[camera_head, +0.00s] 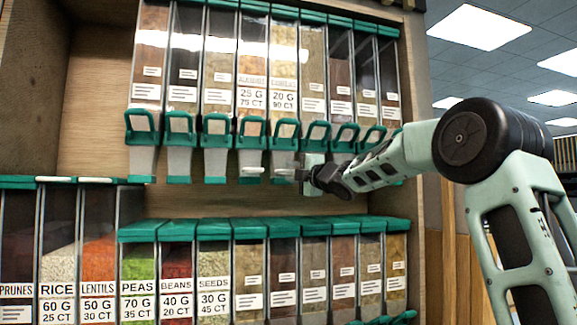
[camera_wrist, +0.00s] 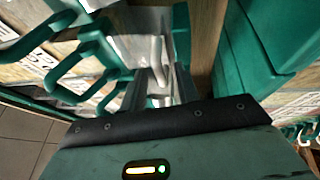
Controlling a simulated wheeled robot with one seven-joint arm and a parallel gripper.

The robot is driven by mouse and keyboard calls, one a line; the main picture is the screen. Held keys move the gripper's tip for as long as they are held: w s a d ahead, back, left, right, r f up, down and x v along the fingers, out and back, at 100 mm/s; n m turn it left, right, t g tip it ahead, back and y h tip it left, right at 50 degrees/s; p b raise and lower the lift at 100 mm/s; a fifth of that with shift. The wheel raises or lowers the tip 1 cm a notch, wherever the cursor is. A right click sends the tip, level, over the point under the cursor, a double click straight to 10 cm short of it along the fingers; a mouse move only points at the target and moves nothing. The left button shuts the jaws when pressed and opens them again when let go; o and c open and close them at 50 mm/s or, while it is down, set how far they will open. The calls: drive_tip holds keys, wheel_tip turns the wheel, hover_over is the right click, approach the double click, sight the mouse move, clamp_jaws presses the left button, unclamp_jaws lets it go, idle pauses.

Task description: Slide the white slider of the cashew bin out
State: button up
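The cashew bin (camera_head: 284,60) is in the upper row, with a label reading 20 G, 90 CT and a teal handle (camera_head: 286,129). Its white slider (camera_head: 283,171) shows low on its spout, below the handle. My gripper (camera_head: 308,174) is at the right of this slider, at about the same height. In the wrist view, the grey fingers (camera_wrist: 162,88) stand apart, with a pale slider-like piece (camera_wrist: 157,58) between and just beyond them. I cannot tell whether the fingers touch it.
The almond bin (camera_head: 251,60) is just left, with its own white slider (camera_head: 251,170). Other teal-handled bins flank them closely. A lower row of teal-lidded bins (camera_head: 216,230) stands beneath my gripper. A narrow strip of bare wood (camera_head: 225,200) lies between the rows.

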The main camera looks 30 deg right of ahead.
drive_tip(key=shift+w+a+r, duration=0.15)
drive_tip(key=shift+w+r, duration=0.05)
drive_tip(key=shift+w, duration=0.85)
clamp_jaws()
drive_tip(key=shift+s+a+f+b, duration=0.1)
drive_tip(key=shift+s+a+b, duration=0.15)
drive_tip(key=shift+s, duration=0.35)
drive_tip(key=shift+s+a+b, duration=0.1)
drive_tip(key=shift+s+b, duration=0.15)
drive_tip(key=shift+s, duration=0.3)
drive_tip(key=shift+s+a+f+b, duration=0.1)
drive_tip(key=shift+s+a+b, duration=0.15)
drive_tip(key=shift+s, duration=0.35)
drive_tip(key=shift+c, duration=2)
unclamp_jaws()
drive_tip(key=o, duration=0.4)
drive_tip(key=shift+s+r, duration=0.15)
drive_tip(key=shift+s, duration=0.1)
drive_tip(key=shift+w, duration=0.1)
